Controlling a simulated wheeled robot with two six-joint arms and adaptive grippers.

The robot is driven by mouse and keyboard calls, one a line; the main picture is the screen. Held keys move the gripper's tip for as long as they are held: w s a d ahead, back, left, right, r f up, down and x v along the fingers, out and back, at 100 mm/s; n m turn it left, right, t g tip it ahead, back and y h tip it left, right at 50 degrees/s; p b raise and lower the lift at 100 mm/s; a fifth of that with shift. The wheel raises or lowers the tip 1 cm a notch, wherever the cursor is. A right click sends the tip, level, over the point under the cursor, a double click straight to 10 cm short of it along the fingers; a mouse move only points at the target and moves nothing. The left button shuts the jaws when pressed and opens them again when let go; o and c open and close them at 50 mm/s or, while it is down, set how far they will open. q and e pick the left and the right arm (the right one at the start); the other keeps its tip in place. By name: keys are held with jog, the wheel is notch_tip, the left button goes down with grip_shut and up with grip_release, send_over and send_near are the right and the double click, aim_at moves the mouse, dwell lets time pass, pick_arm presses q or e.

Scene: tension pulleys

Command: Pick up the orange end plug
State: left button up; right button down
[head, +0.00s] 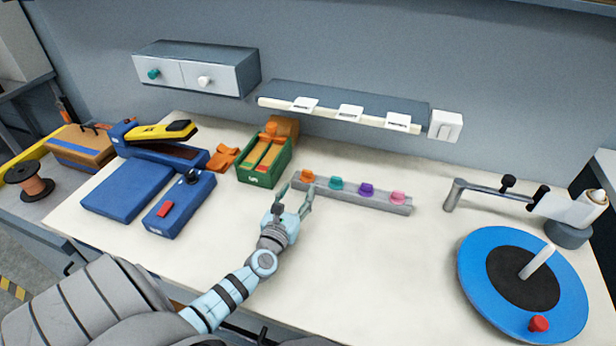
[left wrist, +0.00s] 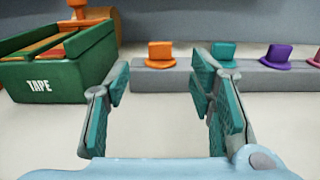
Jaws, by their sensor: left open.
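The orange end plug (head: 307,176) sits at the left end of a grey rack (head: 352,201), in a row with a teal plug (head: 336,183), a purple plug (head: 366,189) and a pink plug (head: 398,198). In the left wrist view the orange plug (left wrist: 159,54) stands upright on the rack, ahead of and between the fingers. My left gripper (head: 294,200) is open and empty, just in front of the rack's left end. Its fingers also show in the left wrist view (left wrist: 163,98), apart from the plug. My right gripper is not in view.
A green tape box (head: 258,178) stands left of the rack, close to my left gripper. Blue devices (head: 180,205) lie farther left. A blue disc with a black centre (head: 475,270) is at the right. The table (head: 350,260) is clear in front of the rack.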

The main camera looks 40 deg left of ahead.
aim_at(307, 172)
pick_arm(q)
jog(key=x, duration=0.6)
jog(key=shift+w+a+r, duration=0.1)
jog(key=shift+w+r, duration=0.05)
jog(key=shift+r, duration=0.25)
jog(key=c, duration=0.9)
